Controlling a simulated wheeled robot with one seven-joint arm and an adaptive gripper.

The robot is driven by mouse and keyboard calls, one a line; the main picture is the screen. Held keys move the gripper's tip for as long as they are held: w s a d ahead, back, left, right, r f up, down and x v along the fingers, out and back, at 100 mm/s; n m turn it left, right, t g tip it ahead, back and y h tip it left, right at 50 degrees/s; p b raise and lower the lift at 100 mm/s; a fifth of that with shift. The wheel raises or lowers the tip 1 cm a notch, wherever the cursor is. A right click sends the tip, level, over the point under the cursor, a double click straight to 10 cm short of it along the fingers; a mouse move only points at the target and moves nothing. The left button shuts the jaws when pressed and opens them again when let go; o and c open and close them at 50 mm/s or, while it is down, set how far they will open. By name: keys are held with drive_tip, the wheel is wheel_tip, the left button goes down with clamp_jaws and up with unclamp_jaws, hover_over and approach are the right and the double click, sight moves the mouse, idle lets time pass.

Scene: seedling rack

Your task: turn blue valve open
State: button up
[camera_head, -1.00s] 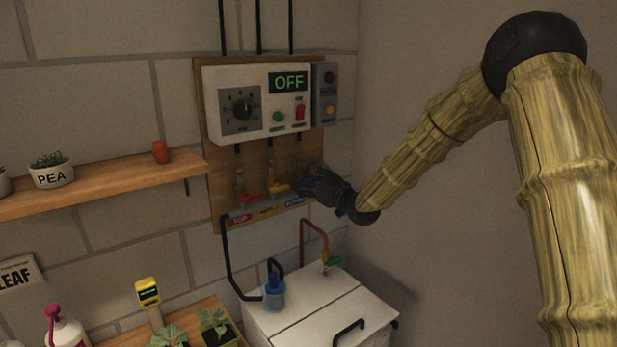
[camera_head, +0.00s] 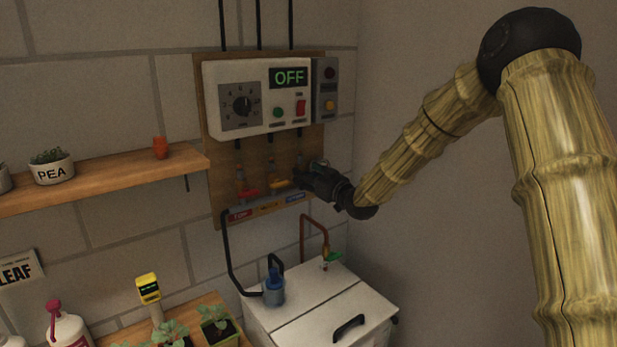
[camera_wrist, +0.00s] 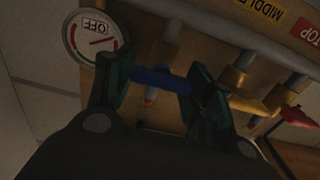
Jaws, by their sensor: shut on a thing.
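The blue valve's handle (camera_wrist: 158,80) lies between my gripper's two fingers (camera_wrist: 160,84) in the wrist view, and the fingers are shut on it. In the head view my gripper (camera_head: 303,181) is at the right end of the valve row and hides the blue valve. The yellow valve handle (camera_head: 280,184) and the red valve handle (camera_head: 248,192) are to its left. In the wrist view the yellow handle (camera_wrist: 262,101) and red handle (camera_wrist: 297,116) appear to the right.
A control box (camera_head: 258,97) with a screen reading OFF is above the valves on the wooden board (camera_head: 222,174). A label strip (camera_head: 267,208) runs below them. A white chest (camera_head: 318,300) with a blue fitting (camera_head: 273,289) stands beneath. A shelf (camera_head: 110,185) is at left.

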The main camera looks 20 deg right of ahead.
drive_tip(key=shift+f, duration=0.1)
drive_tip(key=n+b, duration=0.4)
drive_tip(key=b, duration=0.1)
drive_tip(key=shift+f+b, duration=0.2)
drive_tip(key=shift+b, duration=0.1)
drive_tip(key=n+b, duration=0.5)
drive_tip(key=b, duration=0.1)
drive_tip(key=shift+a+f+b, duration=0.1)
drive_tip(key=shift+a+b, duration=0.05)
drive_tip(key=shift+b, duration=0.25)
drive_tip(key=n+b, duration=0.5)
drive_tip(key=b, duration=0.1)
drive_tip(key=shift+n, duration=0.4)
drive_tip(key=n+b, duration=0.2)
drive_tip(key=b, duration=0.1)
drive_tip(key=shift+n, duration=0.4)
drive_tip(key=shift+b, duration=0.35)
drive_tip(key=o, duration=1)
drive_tip(key=shift+s, duration=0.1)
drive_tip(key=shift+o, duration=0.2)
